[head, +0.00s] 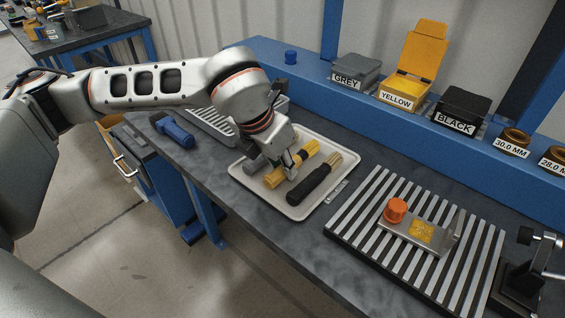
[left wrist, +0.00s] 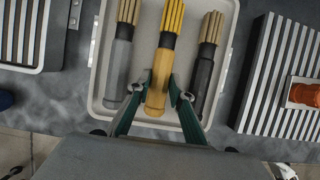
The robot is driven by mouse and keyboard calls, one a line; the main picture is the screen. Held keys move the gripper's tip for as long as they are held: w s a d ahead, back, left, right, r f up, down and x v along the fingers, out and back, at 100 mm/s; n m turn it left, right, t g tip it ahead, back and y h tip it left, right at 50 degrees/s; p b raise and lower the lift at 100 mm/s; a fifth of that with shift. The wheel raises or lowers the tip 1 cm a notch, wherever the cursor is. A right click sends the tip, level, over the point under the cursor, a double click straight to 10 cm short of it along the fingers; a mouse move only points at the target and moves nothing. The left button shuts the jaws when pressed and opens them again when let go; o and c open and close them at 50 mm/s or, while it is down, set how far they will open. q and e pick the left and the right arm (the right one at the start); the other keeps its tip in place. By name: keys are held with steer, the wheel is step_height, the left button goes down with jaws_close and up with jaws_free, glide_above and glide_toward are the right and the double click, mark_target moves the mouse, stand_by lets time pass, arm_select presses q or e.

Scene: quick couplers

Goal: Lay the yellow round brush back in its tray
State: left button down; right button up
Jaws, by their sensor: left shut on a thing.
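The yellow round brush (head: 309,148) is between the fingers of my left gripper (head: 289,172). The left wrist view shows the yellow brush (left wrist: 162,70) with a finger on each side of its handle; the fingers (left wrist: 158,93) are shut on it. The brush lies lengthwise within the tray (head: 294,214), between a grey brush (left wrist: 119,61) and a black brush (left wrist: 204,70). Whether it rests on the tray floor or hangs just above is hard to tell. The gripper hides part of it in the head view. My right gripper is not in view.
A slatted plate (head: 350,222) with an orange-capped fixture (head: 397,209) stands right of the tray. Grey, yellow and black labelled bins (head: 412,87) line the blue shelf behind. A blue tool (head: 174,131) lies left of the tray.

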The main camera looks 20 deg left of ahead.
arm_select(q)
steer(key=shift+f, duration=0.1)
steer(key=c, duration=1.7)
jaws_free()
steer(key=v, duration=1.2)
